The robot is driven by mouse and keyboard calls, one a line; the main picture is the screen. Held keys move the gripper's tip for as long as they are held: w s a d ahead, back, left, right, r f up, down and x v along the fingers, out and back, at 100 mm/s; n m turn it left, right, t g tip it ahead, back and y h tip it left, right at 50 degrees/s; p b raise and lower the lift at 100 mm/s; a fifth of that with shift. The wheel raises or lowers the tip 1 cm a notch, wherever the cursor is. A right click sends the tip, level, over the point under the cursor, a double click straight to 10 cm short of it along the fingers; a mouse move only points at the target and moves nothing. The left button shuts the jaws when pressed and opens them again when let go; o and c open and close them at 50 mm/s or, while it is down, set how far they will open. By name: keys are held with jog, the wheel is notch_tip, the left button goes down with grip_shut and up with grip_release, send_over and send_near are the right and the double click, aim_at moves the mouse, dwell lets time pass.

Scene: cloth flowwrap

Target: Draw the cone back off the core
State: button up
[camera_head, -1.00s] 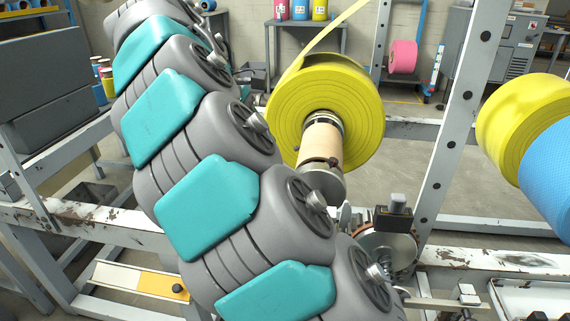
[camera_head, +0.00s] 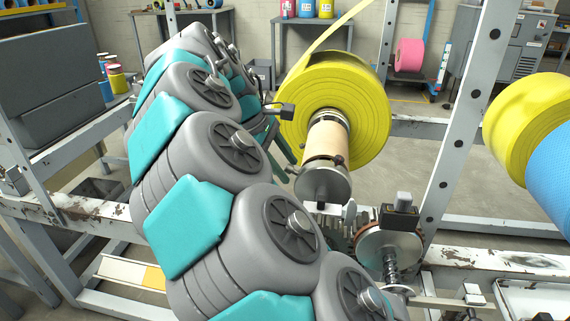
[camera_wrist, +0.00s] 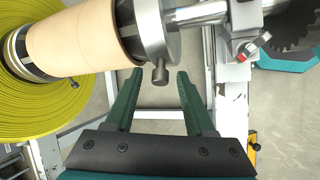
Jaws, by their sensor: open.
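The yellow roll (camera_head: 357,107) sits on the shaft with a tan cardboard core (camera_head: 327,140) sticking out toward me. A grey metal cone (camera_head: 322,184) with a round flange is at the core's near end. In the wrist view the cone (camera_wrist: 150,30) meets the end of the tan core (camera_wrist: 80,38), and a small screw knob (camera_wrist: 160,73) hangs from its collar. My gripper (camera_wrist: 156,82) is open, with its dark green fingers below the cone, one on either side of the knob in the picture. I cannot tell whether they touch it. In the head view my arm partly hides the gripper.
A metal shaft (camera_wrist: 205,12) runs on from the cone to a frame post. A toothed gear (camera_wrist: 288,25) is near it. A white upright (camera_head: 462,130) and a worn white rail (camera_head: 480,257) stand close on the right. A yellow-and-blue roll (camera_head: 525,112) is farther right.

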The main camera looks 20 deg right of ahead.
jog(key=shift+c, duration=0.3)
grip_shut()
dwell(1.0)
